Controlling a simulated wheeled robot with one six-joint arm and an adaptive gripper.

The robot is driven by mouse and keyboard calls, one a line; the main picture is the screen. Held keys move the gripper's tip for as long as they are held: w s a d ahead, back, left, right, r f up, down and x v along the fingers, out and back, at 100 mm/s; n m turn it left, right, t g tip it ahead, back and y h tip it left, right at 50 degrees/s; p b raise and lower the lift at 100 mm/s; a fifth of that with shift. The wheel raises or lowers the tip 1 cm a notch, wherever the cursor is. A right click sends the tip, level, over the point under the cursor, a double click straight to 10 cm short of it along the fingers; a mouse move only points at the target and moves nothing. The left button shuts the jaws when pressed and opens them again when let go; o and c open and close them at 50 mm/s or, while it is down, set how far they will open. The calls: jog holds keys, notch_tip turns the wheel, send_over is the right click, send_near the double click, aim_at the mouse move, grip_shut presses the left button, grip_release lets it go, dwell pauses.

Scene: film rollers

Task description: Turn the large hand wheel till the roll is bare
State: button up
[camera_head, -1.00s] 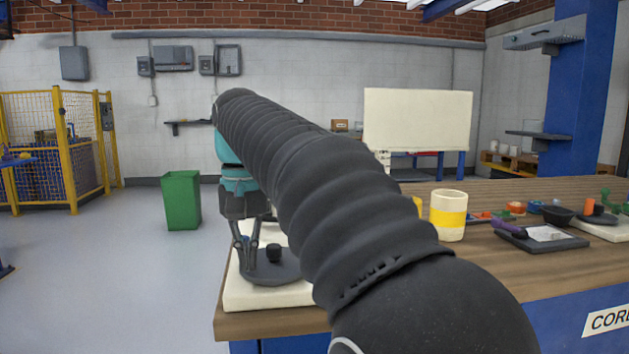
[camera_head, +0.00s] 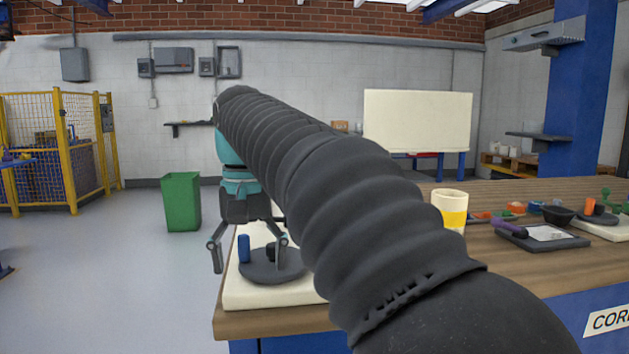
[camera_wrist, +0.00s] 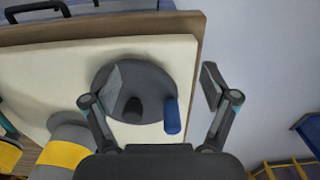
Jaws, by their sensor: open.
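The large hand wheel (camera_head: 272,266) is a flat dark grey disc on a cream base plate at the near left corner of the table. It has a blue upright handle (camera_head: 244,248) near its edge and a black hub at its middle. My gripper (camera_head: 250,254) is open over the wheel, one finger on each side of the blue handle. In the wrist view the handle (camera_wrist: 172,116) stands between the spread fingers, apart from both. A cream cylinder (camera_head: 449,201) with a yellow band stands beyond my arm, partly hidden. Which cylinder is the roll, I cannot tell.
The wooden table (camera_head: 480,270) carries a dark tray (camera_head: 545,238) with a purple-handled tool, a black bowl (camera_head: 557,214) and small coloured parts at right. A green bin (camera_head: 182,202) stands on the floor at left. My arm hides the table's middle.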

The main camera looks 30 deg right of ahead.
jog(key=shift+r, duration=0.15)
dwell(0.4)
notch_tip(320, 180, up, 7)
jog(key=p, duration=0.4)
jog(key=shift+p, duration=0.4)
dwell(0.5)
jog(key=s+f+n+t, duration=0.1)
jog(key=s+f+t, duration=0.1)
jog(key=s+f, duration=0.6)
jog(key=s+f+n+t, duration=0.2)
jog(key=s+f, duration=0.6)
jog(key=f, duration=0.7)
jog(key=shift+s+d+n+t, duration=0.25)
jog(key=shift+d+n+t, duration=0.1)
jog(key=shift+t, duration=0.45)
